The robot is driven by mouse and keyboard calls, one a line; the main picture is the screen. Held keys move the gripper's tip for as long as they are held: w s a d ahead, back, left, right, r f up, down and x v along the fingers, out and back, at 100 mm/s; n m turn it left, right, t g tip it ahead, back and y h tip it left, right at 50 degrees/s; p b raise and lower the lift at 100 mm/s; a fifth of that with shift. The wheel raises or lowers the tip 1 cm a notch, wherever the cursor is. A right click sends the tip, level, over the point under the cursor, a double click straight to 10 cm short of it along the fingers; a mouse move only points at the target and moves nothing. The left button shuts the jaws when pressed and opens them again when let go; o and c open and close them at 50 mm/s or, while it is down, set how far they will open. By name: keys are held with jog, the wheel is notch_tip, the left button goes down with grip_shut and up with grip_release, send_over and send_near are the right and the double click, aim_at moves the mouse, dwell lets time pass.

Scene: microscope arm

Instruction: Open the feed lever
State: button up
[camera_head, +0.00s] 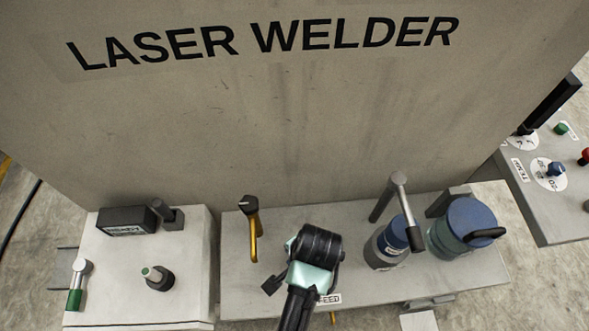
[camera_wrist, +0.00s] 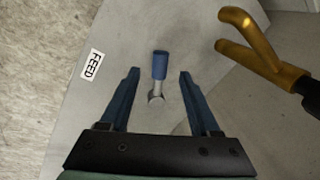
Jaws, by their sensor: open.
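The feed lever (camera_wrist: 159,66) shows in the wrist view as a short lever with a blue grip on a round metal pivot, set on the grey table top. The FEED label (camera_wrist: 91,64) lies to its left, and also shows in the head view (camera_head: 329,299). My gripper (camera_wrist: 159,75) is open, with one blue finger on each side of the lever. I see a gap between the lever and both fingers; the height of the fingers over it is hard to tell. In the head view my wrist hides the lever.
A yellow bent pipe (camera_head: 255,238) stands left of my arm and at the upper right of the wrist view (camera_wrist: 262,50). Blue-topped cylinders (camera_head: 390,244) (camera_head: 470,226) stand to the right. The laser welder panel (camera_head: 270,120) rises behind. A white box (camera_head: 115,265) with levers is at left.

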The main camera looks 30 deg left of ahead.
jog(key=f, duration=0.4)
jog(key=a+f, duration=0.1)
jog(key=f, duration=0.1)
jog(key=shift+w+a+f+b, duration=0.1)
jog(key=shift+w+f+b, duration=0.1)
jog(key=shift+w+b, duration=0.15)
grip_shut()
dwell(1.1)
